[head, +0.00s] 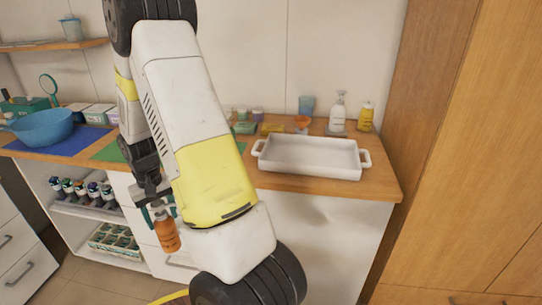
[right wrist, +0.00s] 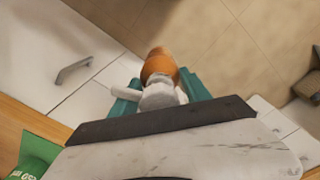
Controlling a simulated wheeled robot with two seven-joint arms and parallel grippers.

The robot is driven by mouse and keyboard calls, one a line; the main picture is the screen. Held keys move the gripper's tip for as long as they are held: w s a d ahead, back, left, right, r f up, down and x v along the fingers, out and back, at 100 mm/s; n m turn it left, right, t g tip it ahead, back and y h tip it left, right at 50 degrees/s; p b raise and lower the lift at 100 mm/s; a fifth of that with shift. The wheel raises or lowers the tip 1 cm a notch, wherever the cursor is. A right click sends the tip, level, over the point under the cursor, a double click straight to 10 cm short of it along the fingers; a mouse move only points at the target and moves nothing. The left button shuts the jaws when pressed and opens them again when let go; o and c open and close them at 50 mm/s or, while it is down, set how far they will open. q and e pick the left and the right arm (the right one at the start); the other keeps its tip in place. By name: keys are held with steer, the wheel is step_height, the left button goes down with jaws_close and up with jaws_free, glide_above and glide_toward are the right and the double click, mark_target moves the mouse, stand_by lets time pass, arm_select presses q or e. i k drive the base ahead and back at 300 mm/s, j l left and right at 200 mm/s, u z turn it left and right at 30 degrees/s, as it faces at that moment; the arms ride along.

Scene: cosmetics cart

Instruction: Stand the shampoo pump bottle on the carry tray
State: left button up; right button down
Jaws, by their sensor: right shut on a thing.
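An orange pump bottle (head: 167,235) with a pale pump top hangs from my right gripper (head: 158,209), in front of the counter and below its top. It also shows in the right wrist view (right wrist: 158,66), with the pump top between the teal fingers. The gripper is shut on it near the top, and the bottle looks slightly tilted in the head view. The white carry tray (head: 310,173), with a handle at each end, sits on the counter to the right and looks empty. My right arm hides part of the counter. My left gripper is out of view.
A blue bowl (head: 42,128) is at the left. A tall wooden cabinet (head: 440,130) borders the counter's right end.

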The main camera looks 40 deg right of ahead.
mark_target(290, 156)
steer(key=z, duration=1.45)
steer(key=j+z, duration=0.45)
steer(key=j, duration=0.25)
steer(key=j+z, duration=0.5)
steer(key=j, duration=0.25)
